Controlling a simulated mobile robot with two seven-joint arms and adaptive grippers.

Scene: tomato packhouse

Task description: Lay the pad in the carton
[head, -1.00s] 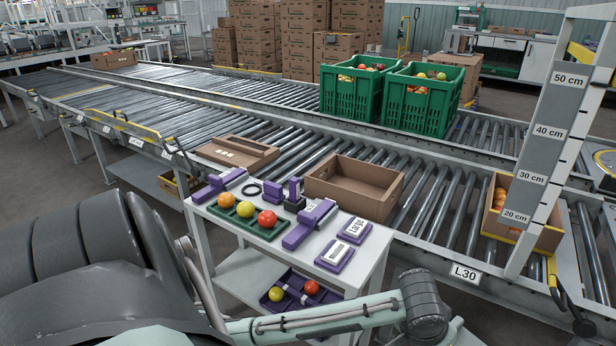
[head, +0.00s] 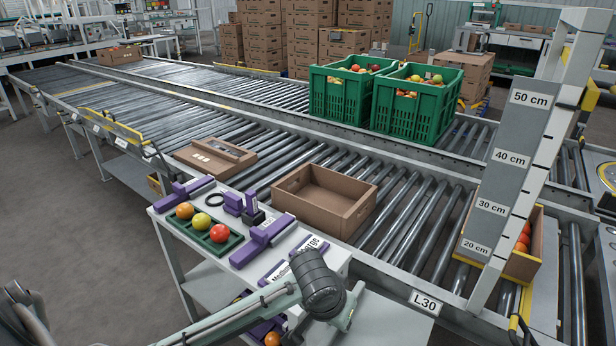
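The open brown carton (head: 348,211) stands on the rollers just behind the small white table, and its visible inside looks empty. I cannot pick out a pad for certain. A low brown cardboard piece (head: 240,163) with small pale marks and a grey strip lies on the rollers to the left of the carton, apart from it. Pale green and dark links of one of my arms cross the lower middle, in front of the table. Neither gripper shows, so I cannot see whether they hold anything.
The white table (head: 334,254) holds purple tools, a black ring and a green tray (head: 231,245) with several tomatoes. Green crates (head: 409,115) stand behind the carton. A height gauge (head: 515,160) partly hides a tomato carton (head: 528,262) at right. Rollers right of the carton are clear.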

